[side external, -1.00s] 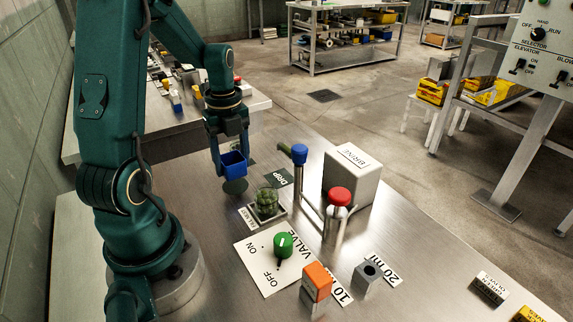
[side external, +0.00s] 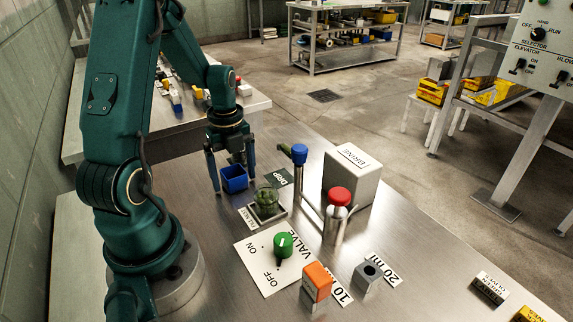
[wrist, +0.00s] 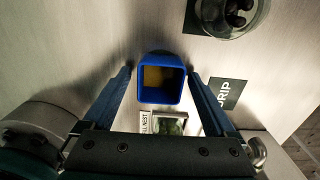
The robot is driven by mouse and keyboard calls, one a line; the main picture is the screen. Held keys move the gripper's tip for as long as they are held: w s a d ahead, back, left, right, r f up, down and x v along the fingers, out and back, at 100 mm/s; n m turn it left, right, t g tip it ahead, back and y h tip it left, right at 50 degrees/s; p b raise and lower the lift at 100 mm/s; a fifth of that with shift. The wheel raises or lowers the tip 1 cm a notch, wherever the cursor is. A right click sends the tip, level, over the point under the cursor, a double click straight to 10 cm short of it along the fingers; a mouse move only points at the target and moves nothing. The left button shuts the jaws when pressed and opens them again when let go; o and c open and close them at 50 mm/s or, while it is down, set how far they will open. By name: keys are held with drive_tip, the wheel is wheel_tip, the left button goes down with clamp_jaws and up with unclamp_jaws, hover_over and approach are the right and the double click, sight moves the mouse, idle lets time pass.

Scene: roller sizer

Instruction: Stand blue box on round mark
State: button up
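The blue box (side external: 234,179) is open-topped and square and stands upright on the steel table. In the wrist view the box (wrist: 160,98) sits between my fingertips, its inside looking yellowish-brown. My gripper (side external: 232,172) points down with one finger on each side of the box. The fingers (wrist: 160,76) are spread, with narrow gaps to the box walls.
A glass of green things (side external: 267,204) stands close to the box's right. The DRIP label (side external: 279,178) lies behind it. Further right are a blue-topped post (side external: 299,155), a red-topped post (side external: 339,197) and the BRINE block (side external: 352,176). The green valve knob (side external: 283,245) is nearer.

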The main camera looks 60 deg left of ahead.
wheel_tip(320, 180, up, 11)
drive_tip(key=s+d+r+n+t, duration=0.2)
drive_tip(key=d+n, duration=0.7)
drive_tip(key=s+d+r+n+t, duration=0.2)
drive_tip(key=d+n+t, duration=0.1)
drive_tip(key=d+n, duration=0.6)
drive_tip(key=shift+d+t, duration=0.3)
drive_tip(key=shift+s, duration=0.1)
idle(0.7)
